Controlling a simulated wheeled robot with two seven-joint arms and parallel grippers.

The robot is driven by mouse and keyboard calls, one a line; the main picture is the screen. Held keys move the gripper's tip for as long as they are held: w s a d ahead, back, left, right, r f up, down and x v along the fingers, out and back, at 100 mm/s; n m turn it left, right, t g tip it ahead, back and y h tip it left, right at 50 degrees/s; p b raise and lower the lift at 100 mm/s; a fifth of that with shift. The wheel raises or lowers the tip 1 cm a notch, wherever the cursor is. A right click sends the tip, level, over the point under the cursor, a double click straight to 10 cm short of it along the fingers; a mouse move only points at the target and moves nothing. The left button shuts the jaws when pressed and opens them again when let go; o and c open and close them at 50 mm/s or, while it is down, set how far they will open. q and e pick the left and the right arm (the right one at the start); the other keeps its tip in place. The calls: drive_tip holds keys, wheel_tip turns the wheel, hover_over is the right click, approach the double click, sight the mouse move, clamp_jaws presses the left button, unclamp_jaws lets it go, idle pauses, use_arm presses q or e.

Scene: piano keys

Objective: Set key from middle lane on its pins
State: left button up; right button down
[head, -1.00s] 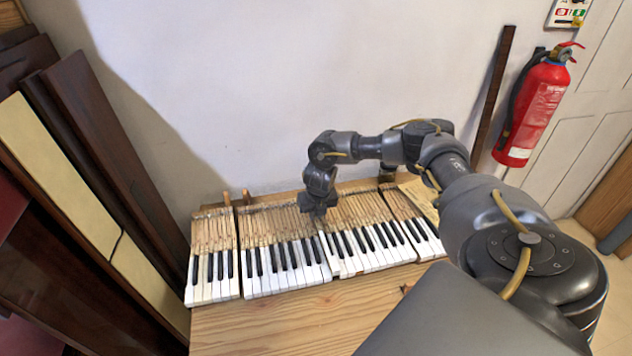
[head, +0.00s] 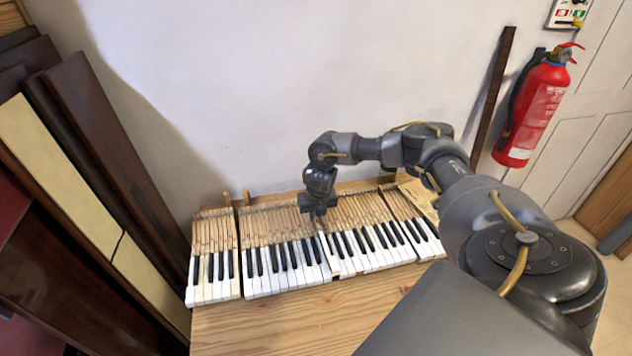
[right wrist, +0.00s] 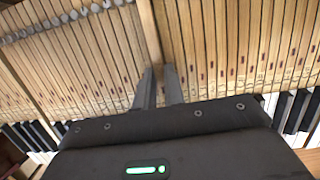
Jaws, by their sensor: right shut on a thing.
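The piano keys lie in a row on the wooden bench, with pale wooden sticks behind and white and black fronts (head: 290,268). My right gripper (head: 318,214) is over the wooden sticks near the middle of the row. In the right wrist view its two fingers (right wrist: 159,84) are shut on a pale key stick (right wrist: 150,38), one finger on each side. The held key lies among the other sticks, along a gap between sections. Its front end and the pins under it are hidden, so I cannot tell whether it is seated. My left gripper is not in view.
Bare bench top (head: 270,320) lies in front of the keys. Dark wooden panels (head: 100,140) lean at the left. A white wall rises behind. A red fire extinguisher (head: 535,108) hangs at the right by a door.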

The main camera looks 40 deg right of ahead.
drive_tip(key=shift+f+b, duration=0.4)
drive_tip(key=shift+f, duration=0.15)
idle(0.6)
drive_tip(key=c, duration=1.8)
unclamp_jaws()
drive_tip(key=shift+w+p+v, duration=0.2)
drive_tip(key=shift+p+v, duration=0.8)
drive_tip(key=shift+v, duration=0.05)
drive_tip(key=shift+d+r, duration=0.1)
drive_tip(key=shift+o, duration=0.2)
drive_tip(key=o, duration=0.5)
